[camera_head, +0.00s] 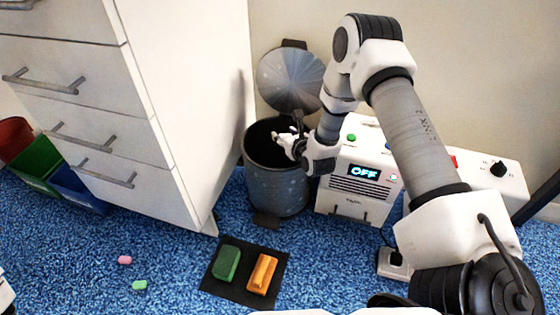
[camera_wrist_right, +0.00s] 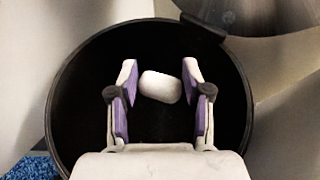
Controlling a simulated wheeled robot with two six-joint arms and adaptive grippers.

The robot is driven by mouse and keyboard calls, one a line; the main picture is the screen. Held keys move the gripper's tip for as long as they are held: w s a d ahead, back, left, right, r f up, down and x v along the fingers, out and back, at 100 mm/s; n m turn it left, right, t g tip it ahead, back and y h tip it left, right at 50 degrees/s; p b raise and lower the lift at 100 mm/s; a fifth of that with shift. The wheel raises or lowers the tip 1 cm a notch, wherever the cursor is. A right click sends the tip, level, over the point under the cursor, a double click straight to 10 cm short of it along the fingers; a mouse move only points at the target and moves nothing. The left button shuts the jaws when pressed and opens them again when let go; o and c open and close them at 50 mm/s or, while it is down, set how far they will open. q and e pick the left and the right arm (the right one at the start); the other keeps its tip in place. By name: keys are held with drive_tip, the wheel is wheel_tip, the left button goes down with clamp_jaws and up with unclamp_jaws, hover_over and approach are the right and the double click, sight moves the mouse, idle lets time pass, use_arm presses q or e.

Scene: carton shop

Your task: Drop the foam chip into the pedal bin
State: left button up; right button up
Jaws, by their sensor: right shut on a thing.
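The pedal bin (camera_head: 275,190) is a dark grey cylinder standing against the wall, and its round lid (camera_head: 290,80) is tipped up and open. My right gripper (camera_head: 282,141) is over the bin's mouth. In the right wrist view its purple-padded fingers (camera_wrist_right: 160,82) are shut on the white foam chip (camera_wrist_right: 160,87). The black inside of the bin (camera_wrist_right: 85,90) lies around and beneath the chip. In the head view the chip is hard to tell from the white gripper. My left gripper does not show.
A white drawer cabinet (camera_head: 185,100) stands left of the bin. A white box with an OFF display (camera_head: 355,185) stands to its right. A dark mat (camera_head: 225,290) with a green block (camera_head: 227,263) and an orange block (camera_head: 262,274) lies in front. Pink (camera_head: 125,260) and green (camera_head: 139,285) chips lie on the blue carpet.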

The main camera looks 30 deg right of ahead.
drive_tip(key=shift+f, duration=0.2)
drive_tip(key=o, duration=0.7)
drive_tip(key=shift+o, duration=0.2)
drive_tip(key=v, duration=1.2)
drive_tip(key=shift+s, duration=0.1)
